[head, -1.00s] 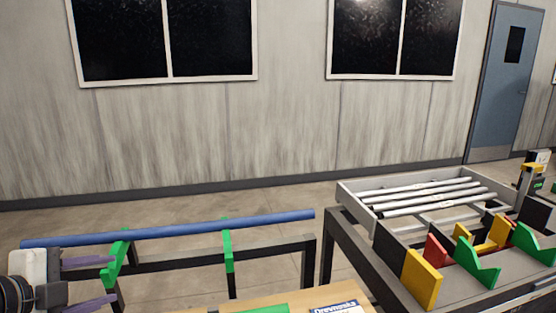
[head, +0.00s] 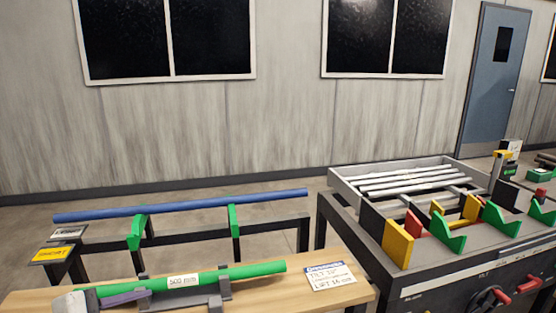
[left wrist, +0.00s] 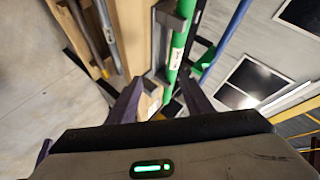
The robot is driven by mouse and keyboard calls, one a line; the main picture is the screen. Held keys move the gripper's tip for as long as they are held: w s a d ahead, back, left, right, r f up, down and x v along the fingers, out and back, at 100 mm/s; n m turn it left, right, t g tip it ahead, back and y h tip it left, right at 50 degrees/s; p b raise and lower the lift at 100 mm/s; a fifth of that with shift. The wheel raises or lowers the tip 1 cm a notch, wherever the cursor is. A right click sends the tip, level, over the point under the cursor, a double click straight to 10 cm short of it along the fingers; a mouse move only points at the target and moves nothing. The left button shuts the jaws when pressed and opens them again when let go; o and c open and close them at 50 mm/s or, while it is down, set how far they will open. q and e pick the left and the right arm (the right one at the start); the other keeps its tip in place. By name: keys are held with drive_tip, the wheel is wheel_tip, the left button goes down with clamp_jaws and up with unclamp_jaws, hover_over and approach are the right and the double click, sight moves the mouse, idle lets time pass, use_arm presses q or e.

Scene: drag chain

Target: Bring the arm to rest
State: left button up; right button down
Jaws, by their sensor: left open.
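My left gripper (head: 120,298) shows at the bottom left of the head view, beside the left end of a green tube (head: 245,270). The tube lies in a grey cradle (head: 222,290) and carries a 500 mm label. In the left wrist view my left gripper (left wrist: 161,78) has its two purple fingers apart. A green tube (left wrist: 181,45) shows beyond the fingers there, and I see nothing held between them. Most of my left arm is outside the head view. My right gripper is not in view.
A wooden bench top (head: 300,300) carries the cradle and a card (head: 331,277). Behind it a blue tube (head: 180,206) rests on green supports. To the right, a grey tray (head: 345,182) of pale tubes stands by yellow, red and green blocks. Open floor lies behind.

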use_arm(q)
drive_tip(key=s+d+f+n, duration=0.4)
drive_tip(key=f, duration=0.4)
drive_tip(key=s+d+f+n, duration=0.3)
drive_tip(key=s+d+f, duration=0.1)
drive_tip(key=f, duration=0.5)
drive_tip(key=s+d+f+n+g+y, duration=0.1)
drive_tip(key=s+f+n+g+y, duration=0.1)
drive_tip(key=s+f+n, duration=0.4)
drive_tip(key=s+f, duration=0.5)
drive_tip(key=s, duration=0.2)
drive_tip(key=shift+d+f+n, duration=0.2)
drive_tip(key=shift+n, duration=0.2)
